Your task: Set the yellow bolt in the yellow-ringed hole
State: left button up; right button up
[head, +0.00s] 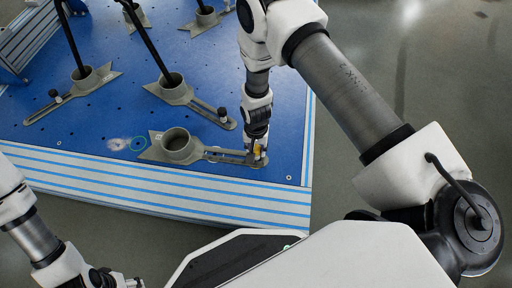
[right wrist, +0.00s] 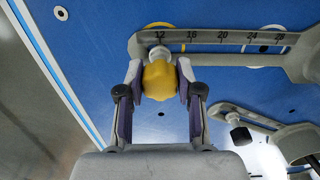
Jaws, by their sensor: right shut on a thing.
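My right gripper (head: 258,158) is shut on the yellow bolt (head: 257,149) at the right end of the front grey slotted clamp (head: 222,154). In the right wrist view, the gripper (right wrist: 159,85) has its two fingers on either side of the yellow bolt head (right wrist: 159,82). The bolt's pale shank points at the slotted bar (right wrist: 210,40) near its "12" mark. A yellow ring (right wrist: 158,25) shows as an arc past the bar's edge; its hole is hidden by the bar. I cannot tell whether the shank tip is inside. My left gripper (head: 130,282) is at the bottom edge, partly cut off.
The blue table (head: 75,155) has small holes and a striped front edge. Other grey clamps with black posts (head: 175,88) stand behind. A white ring (right wrist: 265,42) shows beside the yellow one.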

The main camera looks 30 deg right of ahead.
jog(key=shift+f+b, duration=0.45)
jog(key=shift+f, duration=0.3)
jog(key=o, duration=1.1)
jog(key=shift+o, duration=0.2)
jog(key=shift+r, duration=0.1)
notch_tip(320, 180, up, 12)
jog(key=shift+f, duration=0.1)
